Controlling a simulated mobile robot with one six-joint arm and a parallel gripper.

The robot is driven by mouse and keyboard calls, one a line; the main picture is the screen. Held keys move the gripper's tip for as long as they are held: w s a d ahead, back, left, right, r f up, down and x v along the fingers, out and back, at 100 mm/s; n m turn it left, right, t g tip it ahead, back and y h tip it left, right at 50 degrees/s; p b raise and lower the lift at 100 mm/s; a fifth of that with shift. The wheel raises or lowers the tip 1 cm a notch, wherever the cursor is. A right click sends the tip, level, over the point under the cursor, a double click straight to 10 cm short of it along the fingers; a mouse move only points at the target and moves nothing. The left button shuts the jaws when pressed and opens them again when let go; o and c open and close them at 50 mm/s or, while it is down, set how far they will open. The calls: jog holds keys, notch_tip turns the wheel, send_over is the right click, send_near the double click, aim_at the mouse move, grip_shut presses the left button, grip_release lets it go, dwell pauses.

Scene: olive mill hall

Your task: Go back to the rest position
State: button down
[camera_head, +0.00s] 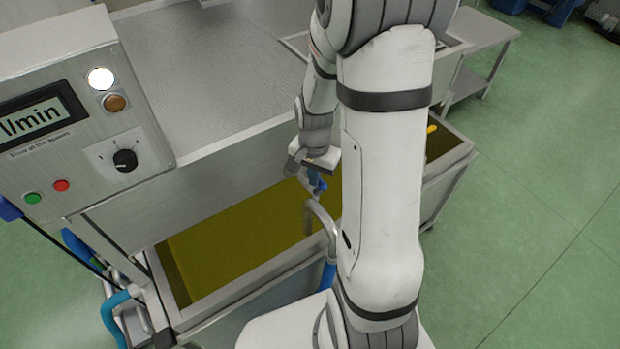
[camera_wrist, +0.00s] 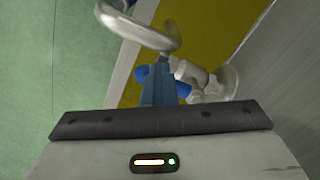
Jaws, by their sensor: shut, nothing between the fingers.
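My gripper (camera_head: 313,172) is low over the front part of the olive-coloured tank, beside a curved metal pipe (camera_head: 326,222). In the wrist view my gripper (camera_wrist: 162,66) points toward the pipe (camera_wrist: 140,30), its narrow blue-grey fingers together with nothing held. A dark blue part (camera_wrist: 146,74), perhaps a valve handle, shows right behind the fingers and is partly hidden by them. I cannot tell whether the fingers touch it. Metal fittings (camera_wrist: 208,84) are close on the right. My large white arm link hides part of the tank in the head view.
A metal tank (camera_head: 240,245) of yellow-green liquid lies under the gripper. A control panel (camera_head: 85,125) with a display, dial and buttons stands at left. A perforated metal surface (camera_head: 215,65) is behind. A steel table (camera_head: 485,45) stands at back right. Green floor (camera_head: 530,200) is clear at right.

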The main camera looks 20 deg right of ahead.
jog(key=r, duration=0.2)
jog(key=d+r+p, duration=0.1)
jog(key=shift+s+d+r, duration=0.15)
jog(key=shift+d+r, duration=0.05)
jog(key=shift+r, duration=0.15)
jog(key=shift+a, duration=0.3)
jog(key=shift+f, duration=0.1)
jog(key=s+a+r+n+t, duration=0.1)
jog(key=s+a+r+n, duration=0.2)
jog(key=r, duration=0.6)
jog(key=s+a+r+n+t, duration=0.2)
jog(key=s+r+n, duration=0.4)
jog(key=s+r, duration=0.3)
jog(key=shift+s+a+n, duration=0.25)
jog(key=shift+a+n, duration=0.15)
jog(key=shift+a, duration=0.5)
